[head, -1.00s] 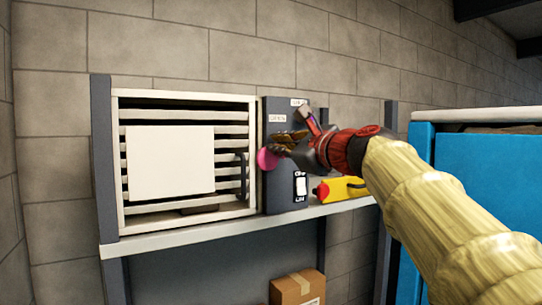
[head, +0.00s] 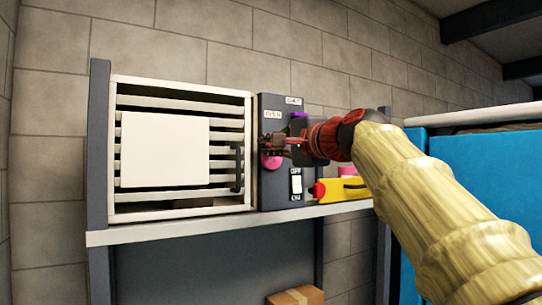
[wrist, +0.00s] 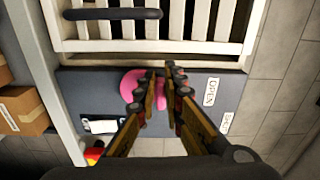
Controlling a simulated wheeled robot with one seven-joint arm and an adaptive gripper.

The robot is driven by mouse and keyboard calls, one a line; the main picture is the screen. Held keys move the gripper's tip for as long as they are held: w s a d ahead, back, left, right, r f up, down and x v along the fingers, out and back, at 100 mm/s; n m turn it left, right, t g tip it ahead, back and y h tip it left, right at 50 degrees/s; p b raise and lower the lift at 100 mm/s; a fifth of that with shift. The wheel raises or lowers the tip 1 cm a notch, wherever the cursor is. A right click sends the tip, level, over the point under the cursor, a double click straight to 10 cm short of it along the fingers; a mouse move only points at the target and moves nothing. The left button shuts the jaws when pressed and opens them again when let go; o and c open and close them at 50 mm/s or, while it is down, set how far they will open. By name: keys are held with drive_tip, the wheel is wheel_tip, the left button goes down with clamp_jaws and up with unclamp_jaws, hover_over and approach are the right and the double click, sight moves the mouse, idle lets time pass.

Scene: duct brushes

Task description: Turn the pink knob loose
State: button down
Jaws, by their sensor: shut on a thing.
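The pink knob (head: 270,162) is on the front of a dark grey control box (head: 268,190). My gripper (head: 271,143) reaches in from the right. In the wrist view the knob (wrist: 130,84) shows beside and between the two fingers of my gripper (wrist: 165,82), which are shut on it. The fingers hide part of the knob. An OPEN label (wrist: 210,92) and a second, partly legible label lie to the right in the wrist view.
A white slatted vent (head: 180,205) with a dark handle (head: 239,168) stands left of the box. A white switch (head: 296,184) is below my gripper. A yellow tool (head: 335,190) lies right on the shelf (head: 160,231). A blue cabinet (head: 480,165) is far right.

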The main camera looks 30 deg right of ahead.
drive_tip(key=shift+w+d+f+n+b, duration=0.1)
drive_tip(key=shift+d+f+n+b, duration=0.3)
drive_tip(key=shift+n+b, duration=1.85)
drive_tip(key=shift+s+d+f+n+b, duration=0.1)
drive_tip(key=shift+d+f+n+b, duration=0.6)
drive_tip(key=shift+n, duration=2.65)
drive_tip(key=shift+w+a+f+n+b, duration=0.1)
drive_tip(key=shift+n+b, duration=1.85)
drive_tip(key=shift+n, duration=0.85)
drive_tip(key=shift+r, duration=0.1)
drive_tip(key=c, duration=1.9)
unclamp_jaws()
drive_tip(key=shift+r, duration=0.1)
drive_tip(key=s, duration=1.2)
drive_tip(key=shift+d, duration=0.25)
